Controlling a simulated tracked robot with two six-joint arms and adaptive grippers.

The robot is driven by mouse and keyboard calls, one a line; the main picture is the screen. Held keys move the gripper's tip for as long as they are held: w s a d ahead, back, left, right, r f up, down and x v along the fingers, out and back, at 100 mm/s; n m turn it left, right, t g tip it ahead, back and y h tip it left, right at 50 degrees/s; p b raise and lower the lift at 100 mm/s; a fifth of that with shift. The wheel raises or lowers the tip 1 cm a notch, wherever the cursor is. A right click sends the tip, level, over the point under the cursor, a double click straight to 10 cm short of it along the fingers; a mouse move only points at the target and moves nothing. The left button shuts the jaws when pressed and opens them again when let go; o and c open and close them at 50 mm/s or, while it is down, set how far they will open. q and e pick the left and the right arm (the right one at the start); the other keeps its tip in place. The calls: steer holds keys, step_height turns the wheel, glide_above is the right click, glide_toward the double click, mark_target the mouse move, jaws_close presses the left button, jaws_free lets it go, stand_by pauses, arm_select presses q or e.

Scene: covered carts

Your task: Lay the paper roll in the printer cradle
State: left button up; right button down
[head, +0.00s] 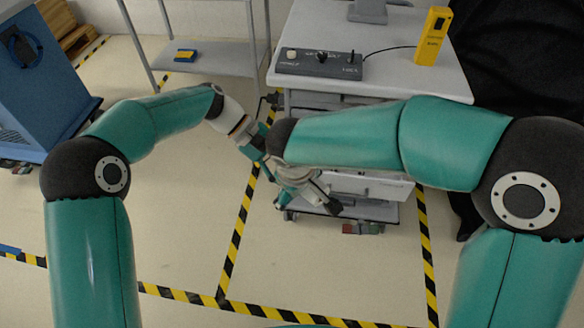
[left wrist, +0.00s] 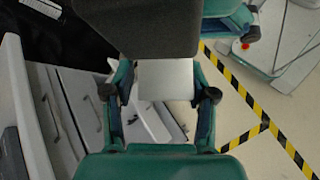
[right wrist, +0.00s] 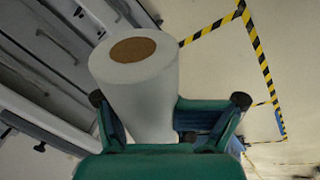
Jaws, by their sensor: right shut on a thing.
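The paper roll (right wrist: 140,90) is white with a brown core end and sits between the fingers of my right gripper (right wrist: 170,100), which is shut on it. In the head view my right gripper (head: 308,190) is low in front of the cart, and I cannot make out the roll clearly there. My left gripper (left wrist: 160,94) is open in the left wrist view, with its fingers wide apart. A pale surface shows between them, and I cannot tell whether it is touched. In the head view the right forearm partly hides the left gripper. I cannot pick out the printer cradle in any view.
A grey cart (head: 440,80) bears a control box (head: 320,63) and a yellow device (head: 432,36). A white drawer (head: 372,186) stands out below. A metal table (head: 205,55) and a blue cabinet (head: 40,85) are at left. The taped floor in front is clear.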

arm_select(q)
steer(key=shift+d, duration=0.1)
steer(key=c, duration=0.5)
arm_select(e)
steer(key=shift+a, duration=0.1)
arm_select(q)
steer(key=shift+r, duration=0.1)
steer(key=shift+c, duration=1)
arm_select(e)
steer(key=shift+c, duration=0.9)
jaws_free()
steer(key=shift+a, duration=0.1)
steer(key=shift+o, duration=0.9)
